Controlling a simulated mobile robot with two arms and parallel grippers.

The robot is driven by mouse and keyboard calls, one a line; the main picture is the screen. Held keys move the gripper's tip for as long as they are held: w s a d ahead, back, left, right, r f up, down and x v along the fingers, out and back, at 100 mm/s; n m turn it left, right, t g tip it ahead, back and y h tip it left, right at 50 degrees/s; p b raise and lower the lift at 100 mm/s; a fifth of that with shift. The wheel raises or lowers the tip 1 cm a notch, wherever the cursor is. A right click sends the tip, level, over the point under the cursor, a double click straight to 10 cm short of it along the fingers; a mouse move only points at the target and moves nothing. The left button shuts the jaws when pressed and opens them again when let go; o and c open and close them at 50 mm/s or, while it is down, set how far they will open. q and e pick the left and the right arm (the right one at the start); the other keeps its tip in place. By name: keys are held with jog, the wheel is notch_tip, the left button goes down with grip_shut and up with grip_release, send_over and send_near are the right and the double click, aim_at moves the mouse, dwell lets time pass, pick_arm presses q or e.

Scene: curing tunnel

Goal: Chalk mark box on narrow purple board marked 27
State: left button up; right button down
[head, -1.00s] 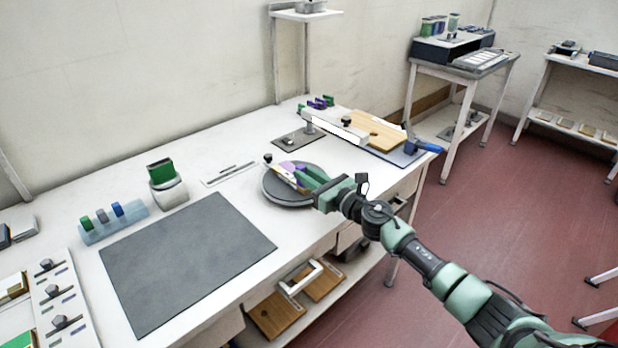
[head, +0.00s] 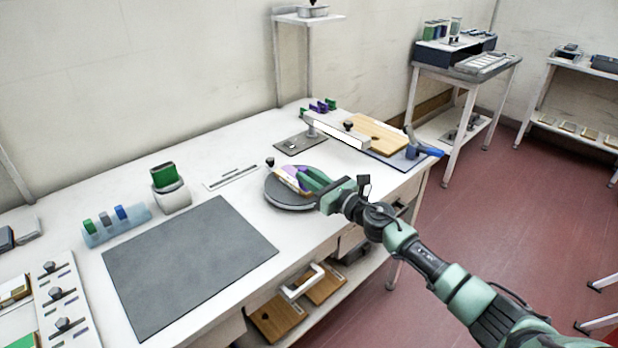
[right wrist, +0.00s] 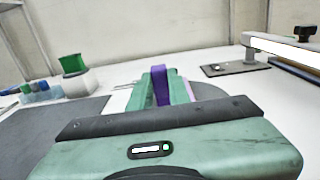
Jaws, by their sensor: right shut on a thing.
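My right gripper (head: 311,180) reaches over the round grey turntable (head: 284,201) from the right. It is shut on a purple stick-like piece, seen between the green fingers in the right wrist view (right wrist: 161,84). I take it for the purple chalk. A narrow board with a pale purple face (head: 284,175) lies on the turntable under the fingers, which partly hide it. A lilac strip of it shows beside the fingers in the right wrist view. The number and any box mark on it cannot be read. Whether the chalk touches the board cannot be told. My left gripper is out of view.
A pale blue holder (head: 96,238) with green, grey and blue pieces stands at left, near a light cup with a green block (head: 164,175). A dark mat (head: 185,265) lies in front. A clamp fixture with a wooden board (head: 377,135) stands behind the turntable.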

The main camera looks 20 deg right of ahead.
jog(key=shift+r+p, duration=2)
jog(key=shift+r, duration=0.65)
notch_tip(320, 180, up, 3)
jog(key=p, duration=0.2)
jog(key=shift+p, duration=0.4)
jog(key=shift+a, duration=0.1)
